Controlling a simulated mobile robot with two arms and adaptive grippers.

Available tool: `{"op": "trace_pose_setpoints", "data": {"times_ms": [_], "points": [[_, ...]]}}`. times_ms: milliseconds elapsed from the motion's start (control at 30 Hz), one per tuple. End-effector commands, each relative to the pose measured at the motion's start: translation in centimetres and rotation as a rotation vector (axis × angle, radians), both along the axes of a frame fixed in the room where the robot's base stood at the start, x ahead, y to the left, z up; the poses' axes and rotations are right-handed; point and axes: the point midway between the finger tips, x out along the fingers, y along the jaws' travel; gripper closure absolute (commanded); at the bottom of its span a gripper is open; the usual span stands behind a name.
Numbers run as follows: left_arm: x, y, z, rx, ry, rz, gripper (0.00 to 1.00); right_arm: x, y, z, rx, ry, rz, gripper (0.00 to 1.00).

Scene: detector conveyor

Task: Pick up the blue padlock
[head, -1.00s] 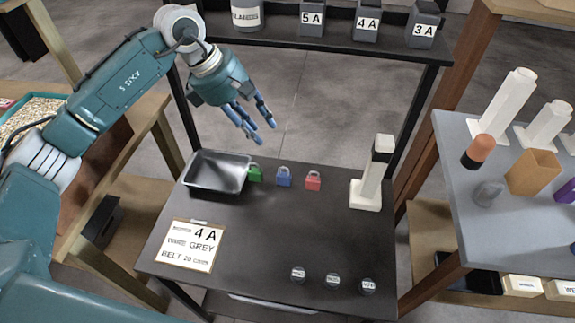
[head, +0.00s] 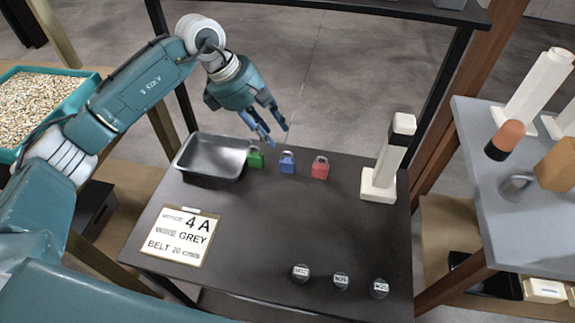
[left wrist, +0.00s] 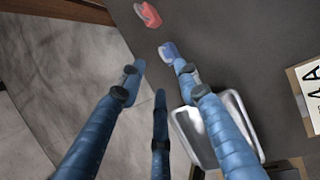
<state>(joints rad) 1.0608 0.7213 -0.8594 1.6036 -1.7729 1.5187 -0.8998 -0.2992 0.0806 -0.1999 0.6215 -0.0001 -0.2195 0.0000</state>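The blue padlock (head: 287,162) stands on the dark table between a green padlock (head: 255,157) on its left and a red padlock (head: 320,167) on its right. My left gripper (head: 270,138) is open and empty, above and behind the blue padlock near the table's back edge. The green padlock cannot be made out there. My right gripper is not in view.
A metal tray (head: 190,176) stands left of the padlocks. A white upright device (head: 378,186) stands to the right. A notice card (head: 181,236) and several round discs (head: 340,280) lie nearer the front. The table's middle is clear.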

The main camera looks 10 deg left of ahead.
Motion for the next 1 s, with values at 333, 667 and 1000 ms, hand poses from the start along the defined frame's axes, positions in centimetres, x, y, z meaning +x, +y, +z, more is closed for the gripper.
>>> {"op": "trace_pose_setpoints", "data": {"times_ms": [333, 667, 1000], "points": [[0.6, -1.4, -3.1, -0.001, 0.003, -0.001, 0.67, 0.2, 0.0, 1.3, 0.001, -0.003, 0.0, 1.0], [1.3, -2.7, -7.1, 0.0, 0.001, -0.001, 0.67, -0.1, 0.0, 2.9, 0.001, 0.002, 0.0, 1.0], [1.4, -2.7, -7.4, 0.0, -0.002, -0.001, 0.83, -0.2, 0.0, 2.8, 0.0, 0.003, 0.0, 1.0]]}}
